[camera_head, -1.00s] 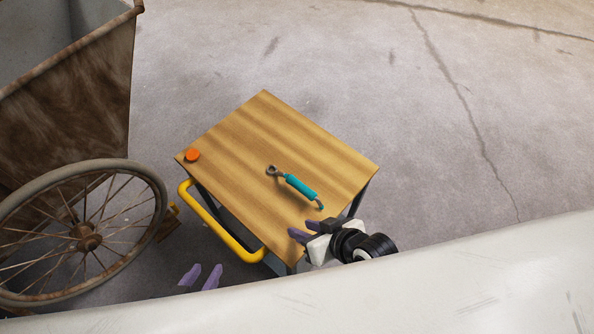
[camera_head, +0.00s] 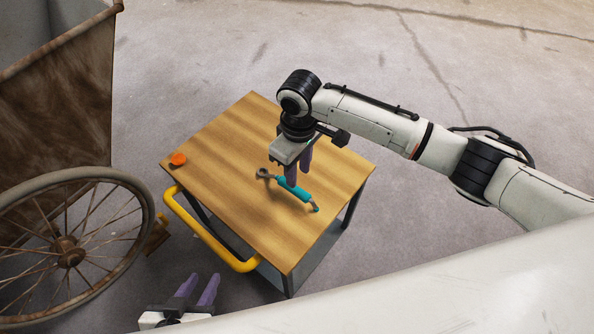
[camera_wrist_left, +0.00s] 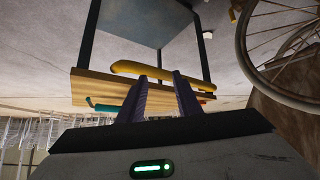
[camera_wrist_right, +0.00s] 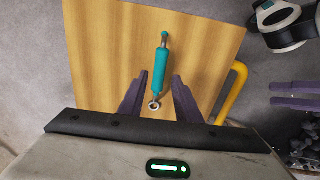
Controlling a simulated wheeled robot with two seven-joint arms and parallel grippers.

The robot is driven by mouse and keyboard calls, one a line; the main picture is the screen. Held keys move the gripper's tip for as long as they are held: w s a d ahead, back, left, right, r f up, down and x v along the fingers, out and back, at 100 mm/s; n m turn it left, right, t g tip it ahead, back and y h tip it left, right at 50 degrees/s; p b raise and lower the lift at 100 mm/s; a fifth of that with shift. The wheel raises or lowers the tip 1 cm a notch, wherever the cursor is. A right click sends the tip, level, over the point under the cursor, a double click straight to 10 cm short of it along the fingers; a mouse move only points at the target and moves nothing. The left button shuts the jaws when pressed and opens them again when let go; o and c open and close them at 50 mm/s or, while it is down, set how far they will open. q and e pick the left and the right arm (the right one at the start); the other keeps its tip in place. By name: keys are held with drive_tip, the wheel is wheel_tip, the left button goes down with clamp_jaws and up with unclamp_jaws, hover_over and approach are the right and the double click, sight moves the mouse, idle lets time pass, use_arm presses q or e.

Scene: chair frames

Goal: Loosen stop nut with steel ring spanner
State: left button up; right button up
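The ring spanner, with a teal handle (camera_head: 293,189) and grey ring end (camera_head: 263,173), lies on the wooden cart top. My right gripper (camera_head: 297,180) points down over it, open. In the right wrist view the spanner (camera_wrist_right: 161,66) runs lengthwise between the open fingers, its ring end nearer the palm; no grip shows. My left gripper (camera_head: 203,278) is open and empty, low in front of the cart; its spread fingers (camera_wrist_left: 159,78) also show in the left wrist view. I cannot make out the stop nut; a spoked wheel (camera_head: 68,251) stands at left.
The cart top (camera_head: 235,130) is otherwise clear except for an orange round object (camera_head: 178,158) at its left corner. A yellow handle (camera_head: 205,235) runs along the cart's front-left side. A rusty bin (camera_head: 65,95) stands behind the wheel. A brass-coloured piece (camera_head: 157,235) sits beside the wheel.

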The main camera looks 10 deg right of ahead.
sight(297, 188)
wheel_tip(297, 188, down, 8)
drive_tip(key=b, duration=0.9)
drive_tip(key=shift+w+b, duration=0.1)
drive_tip(key=shift+b, duration=0.2)
drive_tip(key=shift+c, duration=0.3)
drive_tip(key=shift+r, duration=0.15)
drive_tip(key=c, duration=0.4)
clamp_jaws()
wheel_tip(297, 188, up, 5)
drive_tip(key=p, duration=0.6)
drive_tip(key=shift+a, duration=0.1)
drive_tip(key=shift+r+p, duration=0.15)
drive_tip(key=shift+p, duration=0.4)
